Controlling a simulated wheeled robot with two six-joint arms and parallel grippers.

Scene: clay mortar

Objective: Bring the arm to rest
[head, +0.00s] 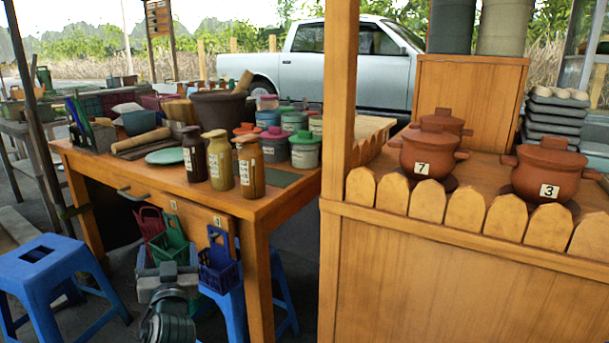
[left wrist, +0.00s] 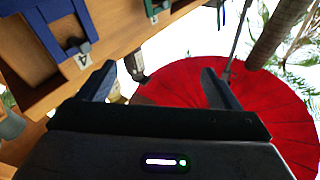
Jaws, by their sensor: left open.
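My left gripper (head: 168,262) is low in front of the wooden table (head: 285,207), below its top edge, with its fingers pointing up. It hangs in front of the green basket (head: 170,240) and beside the blue basket (head: 218,265). In the left wrist view the two fingers of my left gripper (left wrist: 158,75) stand wide apart, with nothing held between them. The blue basket also shows there at the upper left (left wrist: 60,25), by a tag marked 4 (left wrist: 83,61). My right gripper is in neither view.
A red basket (head: 150,223) hangs left of the green one. Jars and bottles (head: 250,165) stand on the table. A blue stool (head: 58,277) is at the left. A wooden counter (head: 430,280) with clay pots (head: 422,153) is at the right.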

